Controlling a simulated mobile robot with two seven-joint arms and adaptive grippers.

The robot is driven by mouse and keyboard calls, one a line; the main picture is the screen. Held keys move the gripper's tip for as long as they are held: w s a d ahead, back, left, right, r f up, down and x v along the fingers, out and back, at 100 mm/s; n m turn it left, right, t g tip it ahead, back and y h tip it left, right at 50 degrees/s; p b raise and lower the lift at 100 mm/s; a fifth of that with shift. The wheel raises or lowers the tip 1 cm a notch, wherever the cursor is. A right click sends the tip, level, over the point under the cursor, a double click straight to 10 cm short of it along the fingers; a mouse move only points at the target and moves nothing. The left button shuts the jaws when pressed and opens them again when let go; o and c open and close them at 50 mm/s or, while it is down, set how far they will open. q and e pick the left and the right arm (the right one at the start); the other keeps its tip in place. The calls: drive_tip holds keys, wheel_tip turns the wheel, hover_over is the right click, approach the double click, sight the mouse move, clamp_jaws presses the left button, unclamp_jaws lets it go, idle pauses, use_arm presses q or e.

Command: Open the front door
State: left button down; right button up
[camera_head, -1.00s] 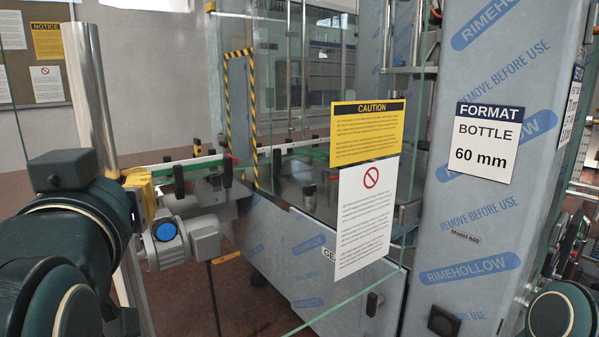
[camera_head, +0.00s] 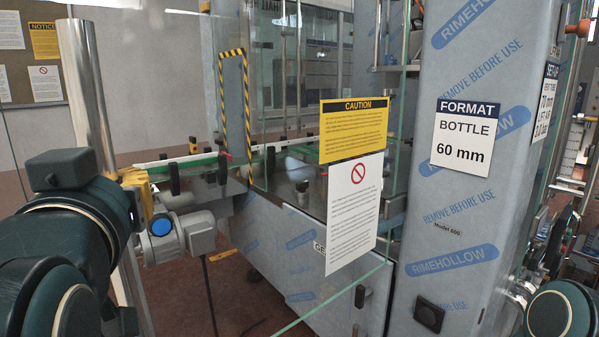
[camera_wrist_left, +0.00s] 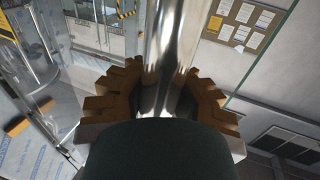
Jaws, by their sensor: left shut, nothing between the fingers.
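The front door is a clear glass panel with a yellow caution sign (camera_head: 353,130) and a white notice (camera_head: 354,212) on it. Its green lower edge (camera_head: 345,294) runs diagonally across the bottom. A tall shiny metal bar (camera_head: 88,100) stands at the left and leans slightly. My left gripper (camera_head: 135,185) is at this bar, with its yellowish fingers partly hidden by my wrist. In the left wrist view, the stepped fingers (camera_wrist_left: 165,85) appear on both sides of the bar (camera_wrist_left: 172,35). The gripper is shut without a grip on it. My right gripper is out of view.
Behind the glass stand a conveyor with green rails (camera_head: 185,163), a motor with a blue cap (camera_head: 161,227) and a machine cabinet (camera_head: 270,240). A film-wrapped column with a format sign (camera_head: 465,133) stands at the right. A notice board (camera_head: 35,55) hangs at the back left.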

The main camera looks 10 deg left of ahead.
use_arm(q)
drive_tip(key=c, duration=0.7)
unclamp_jaws()
drive_tip(key=shift+s+a, duration=0.45)
drive_tip(key=shift+a, duration=0.05)
drive_tip(key=shift+w+d, duration=0.1)
drive_tip(key=shift+d, duration=0.05)
drive_tip(key=v, duration=1.2)
drive_tip(key=shift+d+r, duration=0.1)
